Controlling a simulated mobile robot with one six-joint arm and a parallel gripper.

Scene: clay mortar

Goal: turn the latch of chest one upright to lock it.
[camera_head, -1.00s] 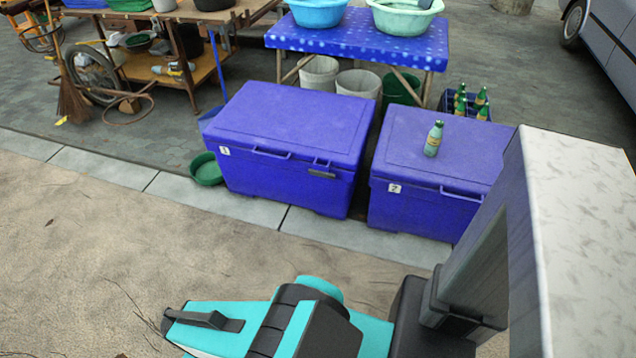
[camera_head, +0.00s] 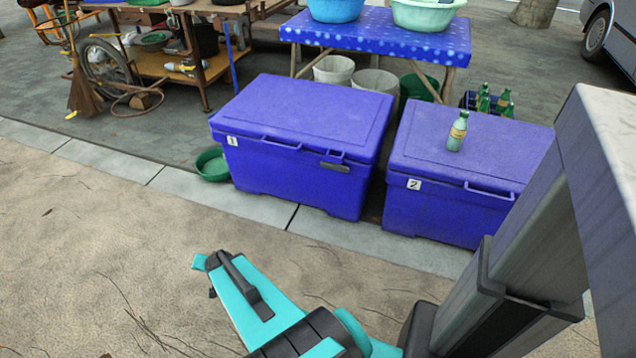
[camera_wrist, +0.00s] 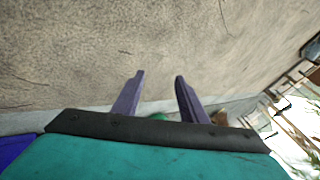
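Chest one (camera_head: 300,150) is a blue cool box with a closed lid and a label "1", standing on the pavement edge. Its latch (camera_head: 335,167) is a dark bar at the right of the front face, lying about level. My gripper's fingers (camera_wrist: 158,95) show in the wrist view as two purple-grey fingers held apart with nothing between them. They point over bare ground, away from the latch. In the head view my teal arm is in the foreground, below and in front of the chest; the fingers do not show clearly there.
Chest two (camera_head: 460,205) stands close to the right with a bottle (camera_head: 457,131) on its lid. A green basin (camera_head: 211,165) sits at chest one's left. A blue table (camera_head: 380,38) stands behind. The sandy ground (camera_head: 100,240) in front is mostly clear.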

